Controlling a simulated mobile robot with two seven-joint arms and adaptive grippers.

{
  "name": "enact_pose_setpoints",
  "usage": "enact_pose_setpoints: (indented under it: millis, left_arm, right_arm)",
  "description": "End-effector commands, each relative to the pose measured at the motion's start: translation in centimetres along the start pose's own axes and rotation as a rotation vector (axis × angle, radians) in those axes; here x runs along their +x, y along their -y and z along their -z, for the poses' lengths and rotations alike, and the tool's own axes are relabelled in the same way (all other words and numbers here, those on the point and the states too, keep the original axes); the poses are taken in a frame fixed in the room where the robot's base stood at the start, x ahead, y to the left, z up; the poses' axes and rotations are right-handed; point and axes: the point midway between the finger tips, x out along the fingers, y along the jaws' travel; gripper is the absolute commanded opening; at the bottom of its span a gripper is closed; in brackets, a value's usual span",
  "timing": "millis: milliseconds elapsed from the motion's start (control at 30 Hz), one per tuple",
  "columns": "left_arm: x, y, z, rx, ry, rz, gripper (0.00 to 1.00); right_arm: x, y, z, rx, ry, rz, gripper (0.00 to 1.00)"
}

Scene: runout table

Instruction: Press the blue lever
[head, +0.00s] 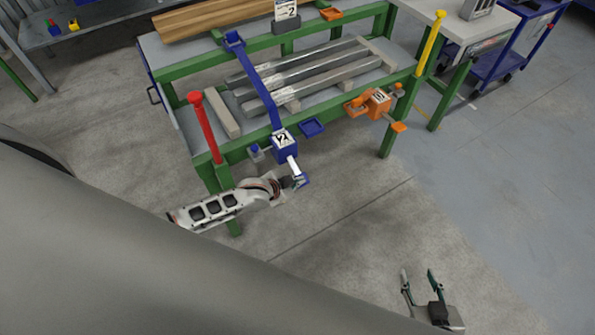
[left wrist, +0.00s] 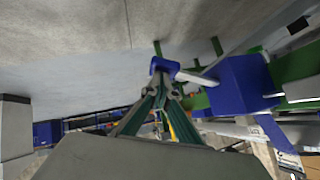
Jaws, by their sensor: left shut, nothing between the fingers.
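The blue lever is a pale rod (head: 292,163) with a blue end piece (head: 303,181), sticking out from a blue box (head: 285,147) on the table's front side. In the left wrist view, the blue end piece (left wrist: 163,66) lies right at my fingertips, and the rod runs to the blue box (left wrist: 245,82). My left gripper (head: 294,183) is shut and empty, with its tips at the end piece; I cannot tell whether they touch it. My right gripper (head: 421,274) is open and empty, low over the floor, well away from the lever.
The green-framed table (head: 330,128) carries metal bars (head: 305,70) and a blue arm (head: 258,85). A red post (head: 206,125) stands at left, a yellow post (head: 430,42) at right. An orange box (head: 377,102) with its own lever is further right. The floor in front is clear.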

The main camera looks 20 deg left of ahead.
Motion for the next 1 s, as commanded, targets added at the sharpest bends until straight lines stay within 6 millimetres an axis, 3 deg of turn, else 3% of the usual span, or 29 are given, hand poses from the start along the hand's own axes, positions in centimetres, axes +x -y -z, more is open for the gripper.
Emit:
enact_pose_setpoints:
  millis: [333,1000]
  left_arm:
    - [1.0,-0.3,-1.1,0.0,0.002,-0.001,0.0]
    - [0.8,-0.3,-1.2,0.0,0.007,-0.002,0.0]
  right_arm:
    - [0.2,0.1,-0.3,0.0,0.001,0.0,0.4]
    - [0.0,0.0,0.1,0.0,-0.001,0.0,0.4]
